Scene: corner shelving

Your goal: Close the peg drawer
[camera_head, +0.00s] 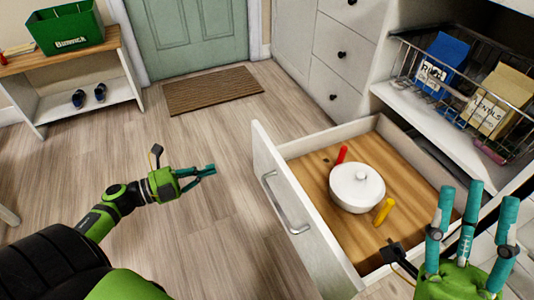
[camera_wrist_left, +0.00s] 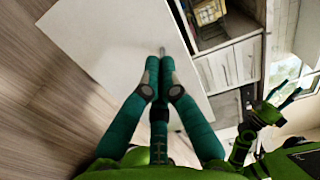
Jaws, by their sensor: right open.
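The peg drawer (camera_head: 264,160) is pulled out, with its white front facing my left gripper and a metal handle (camera_head: 284,205) on that front. Its wooden floor holds a white lidded pot (camera_head: 357,187), with a red piece (camera_head: 341,155) and a yellow piece (camera_head: 384,211) beside it. My left gripper (camera_head: 212,170) is in front of the drawer, apart from it, with its fingers together and empty. In the left wrist view its fingertips (camera_wrist_left: 160,62) point at a white panel (camera_wrist_left: 100,35). My right gripper (camera_head: 472,205) is open and empty at the drawer's right side.
A wire basket (camera_head: 402,62) with a blue box (camera_head: 442,60) and a lentils box (camera_head: 497,102) is on the shelf behind the drawer. Closed drawers (camera_head: 345,50) stand at the back. The floor left of the drawer is clear up to a brown doormat (camera_head: 211,90).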

